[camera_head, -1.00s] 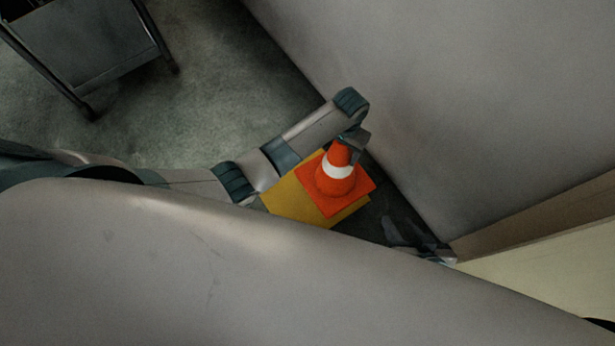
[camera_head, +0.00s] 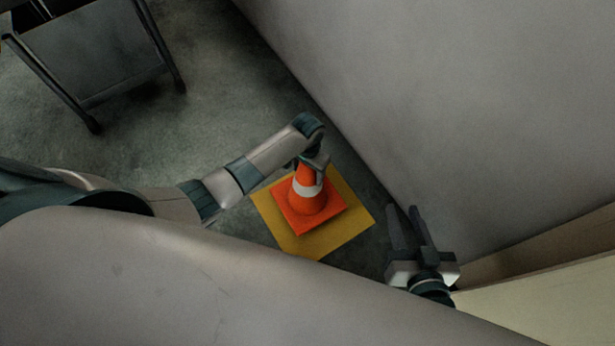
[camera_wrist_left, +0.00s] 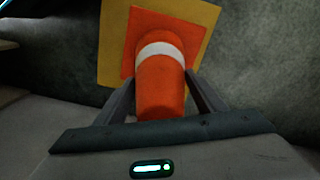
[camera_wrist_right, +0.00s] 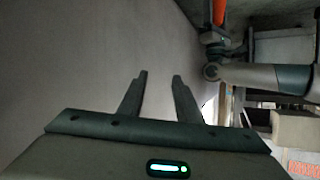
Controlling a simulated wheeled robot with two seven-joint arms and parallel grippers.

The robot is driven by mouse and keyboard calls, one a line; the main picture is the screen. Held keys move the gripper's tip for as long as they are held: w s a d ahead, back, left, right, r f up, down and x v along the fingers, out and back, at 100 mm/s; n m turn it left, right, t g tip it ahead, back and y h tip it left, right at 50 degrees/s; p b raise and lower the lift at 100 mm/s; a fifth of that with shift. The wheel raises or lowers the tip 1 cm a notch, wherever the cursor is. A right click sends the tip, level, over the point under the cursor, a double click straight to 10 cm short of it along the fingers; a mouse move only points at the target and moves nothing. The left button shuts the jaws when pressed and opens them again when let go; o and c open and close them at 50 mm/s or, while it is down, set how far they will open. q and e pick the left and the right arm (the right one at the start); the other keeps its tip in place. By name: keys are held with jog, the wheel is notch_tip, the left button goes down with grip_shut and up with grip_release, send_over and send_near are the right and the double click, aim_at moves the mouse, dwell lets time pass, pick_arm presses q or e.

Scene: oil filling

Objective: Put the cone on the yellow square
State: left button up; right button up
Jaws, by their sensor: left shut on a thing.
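The orange cone (camera_head: 308,202) with a white band is upright over the yellow square (camera_head: 341,239) on the floor. Its square orange base lies within the square's outline in the head view; whether it touches cannot be told. My left gripper (camera_head: 312,165) is shut on the cone's top. In the left wrist view the cone (camera_wrist_left: 160,85) sits between the two fingers, with the yellow square (camera_wrist_left: 208,18) beyond its base. My right gripper (camera_head: 408,217) is open and empty, to the right of the square. Its spread fingers show in the right wrist view (camera_wrist_right: 160,85).
A large grey wall-like surface (camera_head: 430,90) stands just right of the square. A dark cart (camera_head: 95,60) stands at the upper left. Grey floor (camera_head: 220,100) is clear between cart and square. A pale panel (camera_head: 550,295) is at the lower right.

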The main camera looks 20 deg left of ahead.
dwell(0.3)
